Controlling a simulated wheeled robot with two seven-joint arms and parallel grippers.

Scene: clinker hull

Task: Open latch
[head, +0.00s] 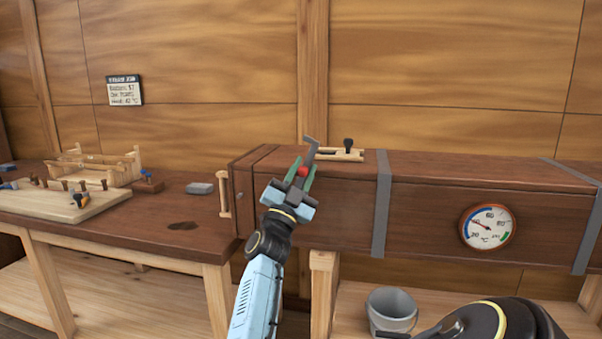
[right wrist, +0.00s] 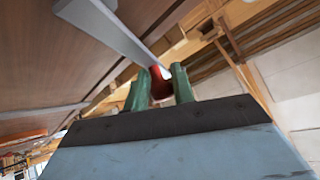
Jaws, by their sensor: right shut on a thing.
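The latch shows as a grey metal lever (head: 311,149) with a red knob (head: 303,171), at the front of the long wooden box (head: 340,215) near its left end. The lever stands up at a tilt above the box's top edge. My right gripper (head: 304,175) has its green fingers shut on the red knob. In the right wrist view the red knob (right wrist: 160,84) sits between the two green fingers, and the grey lever (right wrist: 105,27) runs off to the upper left. The lever's pivot is hidden behind my gripper. My left gripper is not in view.
The box has a door handle (head: 224,194) at its left end and a dial gauge (head: 488,226) on its front. A small wooden tool (head: 338,154) lies on top. A workbench (head: 150,230) with a board and tools stands left. A grey bucket (head: 392,308) is below.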

